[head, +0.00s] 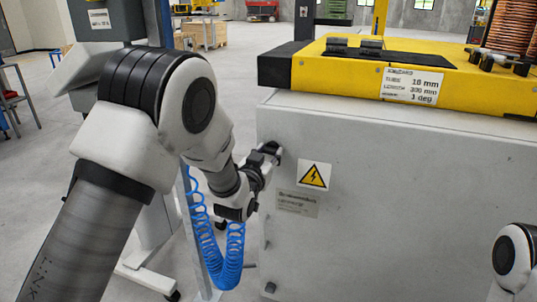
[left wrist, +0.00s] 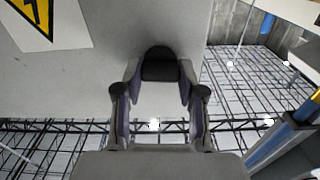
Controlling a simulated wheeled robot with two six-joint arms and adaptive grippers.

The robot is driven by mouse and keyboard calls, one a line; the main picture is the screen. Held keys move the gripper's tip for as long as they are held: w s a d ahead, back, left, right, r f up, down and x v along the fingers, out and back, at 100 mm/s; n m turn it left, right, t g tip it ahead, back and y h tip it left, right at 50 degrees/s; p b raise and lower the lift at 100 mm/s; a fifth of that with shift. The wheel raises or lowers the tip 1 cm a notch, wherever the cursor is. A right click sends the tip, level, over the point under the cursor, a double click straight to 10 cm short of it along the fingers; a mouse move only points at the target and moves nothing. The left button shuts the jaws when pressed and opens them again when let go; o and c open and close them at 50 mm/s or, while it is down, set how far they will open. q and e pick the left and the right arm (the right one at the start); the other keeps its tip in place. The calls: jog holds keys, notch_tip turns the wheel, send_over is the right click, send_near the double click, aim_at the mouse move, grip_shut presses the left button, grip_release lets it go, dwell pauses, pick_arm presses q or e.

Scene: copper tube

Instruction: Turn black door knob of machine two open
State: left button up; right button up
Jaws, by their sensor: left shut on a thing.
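The machine (head: 390,210) is a grey cabinet with a yellow top. Its black door knob (head: 271,150) sits near the upper left edge of the grey front panel, left of a yellow warning sign (head: 314,176). My left gripper (head: 263,158) reaches in from the left and is shut on the knob. In the left wrist view the dark knob (left wrist: 159,66) lies between the two fingertips, and the panel (left wrist: 120,55) is behind it. The fingers hide part of the knob. Part of my right arm shows at the lower right of the head view; its gripper is out of frame.
A blue coiled hose (head: 222,255) hangs just below my left gripper. A grey post stands left of the panel. Open floor (head: 40,190) lies further left.

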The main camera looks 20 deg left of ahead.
pick_arm(q)
jog(key=m+b, duration=0.1)
jog(key=m, duration=0.2)
jog(key=shift+m, duration=0.4)
jog(key=m+b, duration=0.1)
jog(key=m, duration=0.3)
jog(key=shift+m, duration=0.3)
jog(key=m+b, duration=0.1)
jog(key=m, duration=0.3)
jog(key=shift+m, duration=0.3)
jog(key=shift+m+b, duration=0.5)
jog(key=shift+m, duration=1.6)
jog(key=o, duration=1.1)
jog(key=shift+d, duration=0.1)
jog(key=shift+o, duration=0.2)
